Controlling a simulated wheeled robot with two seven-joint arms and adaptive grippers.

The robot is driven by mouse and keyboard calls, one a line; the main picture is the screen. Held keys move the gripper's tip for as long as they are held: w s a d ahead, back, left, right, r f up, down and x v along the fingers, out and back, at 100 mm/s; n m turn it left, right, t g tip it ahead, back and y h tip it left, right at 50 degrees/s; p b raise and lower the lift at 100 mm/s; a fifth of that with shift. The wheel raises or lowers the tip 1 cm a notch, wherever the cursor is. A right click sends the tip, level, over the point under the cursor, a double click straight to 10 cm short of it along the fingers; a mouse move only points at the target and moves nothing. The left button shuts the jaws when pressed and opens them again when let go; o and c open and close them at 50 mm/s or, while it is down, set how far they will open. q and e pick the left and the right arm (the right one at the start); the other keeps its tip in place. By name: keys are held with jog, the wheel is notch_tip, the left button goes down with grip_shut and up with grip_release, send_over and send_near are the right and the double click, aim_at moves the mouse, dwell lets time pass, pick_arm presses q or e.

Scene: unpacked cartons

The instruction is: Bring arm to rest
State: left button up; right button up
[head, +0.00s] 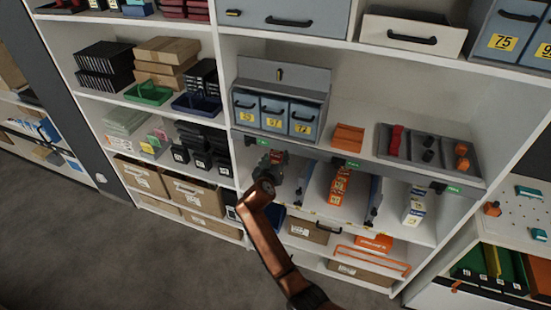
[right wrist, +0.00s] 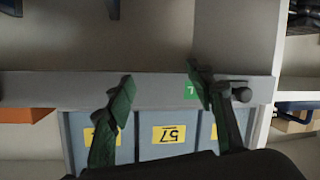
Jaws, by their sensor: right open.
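My right gripper (head: 274,160) is in front of the shelf, just below the drawer box (head: 280,72) with its three blue-grey drawers. My copper-coloured right arm reaches up to it from the bottom of the head view. In the right wrist view the right gripper (right wrist: 160,92) has its two dark green fingers spread, with nothing between them. Behind them the drawer (right wrist: 168,150) with the yellow 57 label shows upside down. The gap between fingers and shelf edge is hard to judge. My left gripper is not in view.
Orange-and-white boxes (head: 340,186) stand in a lower lane right of the gripper. An orange bin (head: 348,137) and a grey tray (head: 428,150) sit on the shelf above. Open grey floor (head: 170,270) lies at lower left.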

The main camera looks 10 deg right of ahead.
dwell(0.4)
jog(key=s+d+f+n+g+y, duration=0.15)
jog(key=s+f, duration=0.25)
jog(key=f, duration=0.8)
jog(key=s+d+f+n+g+y, duration=0.1)
jog(key=s+f+g, duration=0.15)
jog(key=f, duration=0.95)
jog(key=s+d+f+n+g+y, duration=0.1)
jog(key=s+f, duration=0.4)
jog(key=f, duration=0.7)
jog(key=s+d+f+g, duration=0.2)
jog(key=s+d+f, duration=0.1)
jog(key=s+f, duration=0.95)
jog(key=s+d+f+g+y, duration=0.1)
jog(key=s+d+f, duration=0.1)
jog(key=s+f, duration=0.85)
jog(key=s+d+f+g+y, duration=0.1)
jog(key=s+d+f+g, duration=0.1)
jog(key=s+f, duration=0.9)
jog(key=s+d+f+g, duration=0.1)
jog(key=s+d, duration=0.1)
jog(key=s, duration=1.3)
jog(key=s+d+f+g, duration=0.1)
jog(key=s+d+f, duration=0.1)
jog(key=s, duration=1.4)
jog(key=shift+s+m+g, duration=0.15)
jog(key=shift+m+g, duration=0.15)
jog(key=shift+m, duration=0.05)
jog(key=shift+c, duration=0.2)
